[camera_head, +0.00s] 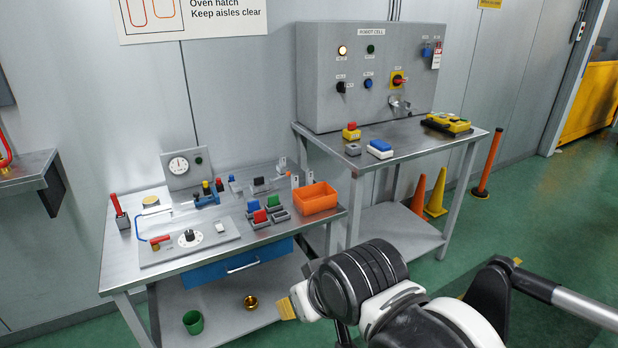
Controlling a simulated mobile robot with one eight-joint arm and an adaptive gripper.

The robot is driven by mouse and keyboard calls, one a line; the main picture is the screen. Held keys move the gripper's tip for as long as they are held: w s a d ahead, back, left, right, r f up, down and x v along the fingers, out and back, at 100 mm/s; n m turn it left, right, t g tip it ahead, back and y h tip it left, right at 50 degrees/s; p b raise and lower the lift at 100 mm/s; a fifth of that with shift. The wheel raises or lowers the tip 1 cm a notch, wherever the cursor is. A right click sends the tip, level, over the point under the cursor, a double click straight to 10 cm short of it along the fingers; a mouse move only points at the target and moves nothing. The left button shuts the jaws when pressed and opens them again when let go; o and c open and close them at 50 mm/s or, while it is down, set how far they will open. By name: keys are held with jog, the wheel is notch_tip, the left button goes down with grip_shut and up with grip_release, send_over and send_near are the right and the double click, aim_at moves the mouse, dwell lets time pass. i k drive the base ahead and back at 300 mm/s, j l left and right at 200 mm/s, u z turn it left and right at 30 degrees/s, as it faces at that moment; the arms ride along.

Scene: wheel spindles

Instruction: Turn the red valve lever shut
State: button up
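A red lever (161,240) with a brass-coloured body lies on a grey plate (205,238) at the front left of the left bench; it looks like the valve lever, lying roughly flat. A second red handle (116,205) stands upright and slightly tilted in a grey block at the bench's left end. My gripper (288,307) shows only in part, as a white piece with a tan tip, at the lower middle, in front of the bench and apart from both levers. My own arm hides the rest, so its opening cannot be made out.
The left bench (118,268) also holds a gauge box (187,168), an orange bin (315,198) and several small blocks. A second bench (465,143) carries a control cabinet (365,105). Green floor (545,215) is open there.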

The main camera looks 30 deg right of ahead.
aim_at(153, 242)
jog(key=i+j, duration=0.1)
jog(key=i, duration=0.45)
jog(key=i+j, duration=0.1)
jog(key=i, duration=0.45)
jog(key=j+u, duration=0.05)
